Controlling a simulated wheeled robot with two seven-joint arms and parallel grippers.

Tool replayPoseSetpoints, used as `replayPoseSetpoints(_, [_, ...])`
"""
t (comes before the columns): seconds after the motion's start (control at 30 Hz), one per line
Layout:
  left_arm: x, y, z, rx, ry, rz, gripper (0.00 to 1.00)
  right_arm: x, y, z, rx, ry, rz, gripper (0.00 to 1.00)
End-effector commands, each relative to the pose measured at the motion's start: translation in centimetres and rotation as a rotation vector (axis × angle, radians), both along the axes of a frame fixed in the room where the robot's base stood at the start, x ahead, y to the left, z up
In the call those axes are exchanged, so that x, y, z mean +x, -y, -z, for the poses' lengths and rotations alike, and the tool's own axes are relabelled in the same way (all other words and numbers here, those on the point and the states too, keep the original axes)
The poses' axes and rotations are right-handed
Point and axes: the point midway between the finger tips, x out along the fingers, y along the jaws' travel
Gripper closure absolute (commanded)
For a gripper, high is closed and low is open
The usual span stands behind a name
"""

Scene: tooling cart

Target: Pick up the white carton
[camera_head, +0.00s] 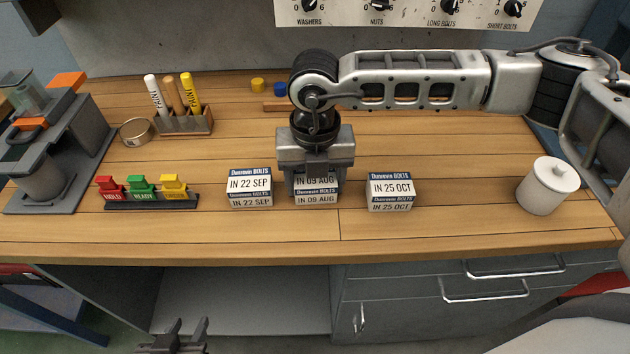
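Three white cartons with dark blue bands stand in a row on the wooden bench top. The left carton (250,189) reads IN 22 SEP, the middle carton (317,196) IN 09 AUG and the right carton (390,193) IN 25 OCT. My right gripper (316,180) points down over the middle carton, with one finger on each side of it. Whether the fingers press on it cannot be told. The middle carton looks level with its neighbours on the bench. My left gripper (190,328) is low at the bottom edge, in front of the bench, fingers apart and empty.
A rack of red, green and yellow tags (150,200) stands left of the cartons. A white lidded jar (547,186) stands at right. A marker holder (186,121) and a tape ring (136,131) are behind, left. Small gaps separate the cartons.

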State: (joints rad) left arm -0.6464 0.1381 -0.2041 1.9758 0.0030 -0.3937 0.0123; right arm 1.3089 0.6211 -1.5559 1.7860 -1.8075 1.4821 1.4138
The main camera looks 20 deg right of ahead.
Motion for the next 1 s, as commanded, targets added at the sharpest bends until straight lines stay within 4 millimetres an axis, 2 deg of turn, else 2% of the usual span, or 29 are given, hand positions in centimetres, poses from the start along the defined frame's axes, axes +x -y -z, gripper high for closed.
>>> replayPoseSetpoints(0.03, [0.0,0.0,0.0,0.0,0.0,0.0,0.64,0.0,0.0,0.0,0.0,0.0,0.0,0.53])
replayPoseSetpoints(0.1, [0.0,0.0,0.0,-0.001,0.0,-0.001,0.64,0.0,0.0,0.0,0.0,0.0,0.0,0.72])
replayPoseSetpoints(0.4, [-0.2,0.0,0.1,-0.001,-0.005,0.0,0.64,0.1,0.0,-0.3,0.001,0.003,0.0,0.73])
replayPoseSetpoints(0.57, [-0.3,0.0,0.3,0.0,-0.008,0.0,0.64,0.2,0.0,-1.3,0.002,0.007,0.001,0.73])
replayPoseSetpoints(0.7, [-0.3,0.0,0.5,-0.001,-0.01,0.0,0.64,0.2,0.0,-3.4,0.001,0.008,-0.001,0.73])
replayPoseSetpoints(0.77, [-0.3,0.1,0.8,-0.002,-0.01,0.001,0.64,-0.2,-1.1,-4.2,0.003,0.007,-0.006,0.73])
replayPoseSetpoints(1.0, [-0.1,0.4,1.4,-0.012,-0.001,0.005,0.64,-1.8,-5.6,-9.4,0.002,0.008,-0.009,0.73])
